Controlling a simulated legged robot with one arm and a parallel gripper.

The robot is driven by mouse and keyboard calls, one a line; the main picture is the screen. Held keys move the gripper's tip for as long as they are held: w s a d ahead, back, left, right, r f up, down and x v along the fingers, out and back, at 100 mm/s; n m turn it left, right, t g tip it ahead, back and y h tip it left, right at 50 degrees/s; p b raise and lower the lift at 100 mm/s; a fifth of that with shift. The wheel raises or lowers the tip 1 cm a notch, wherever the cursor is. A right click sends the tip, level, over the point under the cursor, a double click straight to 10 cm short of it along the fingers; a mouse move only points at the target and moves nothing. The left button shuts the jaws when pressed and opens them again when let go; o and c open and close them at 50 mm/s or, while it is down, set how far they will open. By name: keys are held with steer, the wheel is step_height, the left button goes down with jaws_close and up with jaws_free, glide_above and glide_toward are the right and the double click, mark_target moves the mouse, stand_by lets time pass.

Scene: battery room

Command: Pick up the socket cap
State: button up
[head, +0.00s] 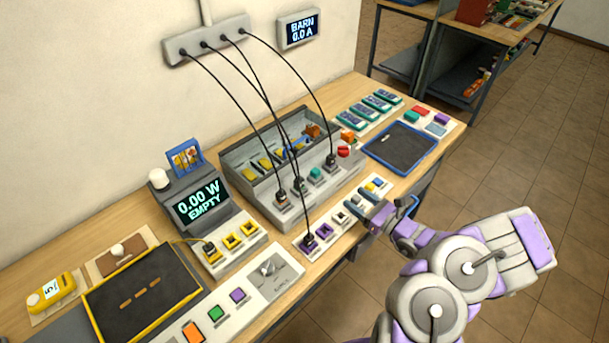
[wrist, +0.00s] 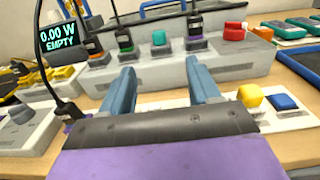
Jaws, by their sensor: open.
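My gripper (wrist: 161,70) is open, with its two blue-grey fingers spread and nothing seen between them. In the head view my gripper (head: 368,209) is over the front strip of sockets (head: 325,231), near its right part. A teal cap (wrist: 158,38) sits on the grey console beyond the fingertips, between two cabled plugs; it also shows in the head view (head: 315,173). A yellow cap (wrist: 250,95) and a blue cap (wrist: 284,102) sit on the strip right of my fingers. I cannot tell which is the socket cap. My gripper hides part of the strip.
Black cables hang from a wall box (head: 205,40) to plugs on the grey console (head: 262,205) and the strip, left of my gripper. A red knob (head: 344,151) stands at the console's right. A blue-rimmed tray (head: 400,147) lies farther right. A power meter (head: 200,203) stands left.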

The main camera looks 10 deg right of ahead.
mark_target(319, 173)
steer(key=b+x, duration=0.2)
steer(key=x, duration=1)
steer(key=shift+f, duration=0.1)
steer(key=b+x, duration=0.1)
steer(key=x, duration=0.4)
steer(key=shift+a+f+b, duration=0.1)
steer(key=shift+a+b, duration=0.15)
steer(key=shift+b, duration=0.1)
steer(key=shift+c, duration=0.2)
steer(key=c, duration=1)
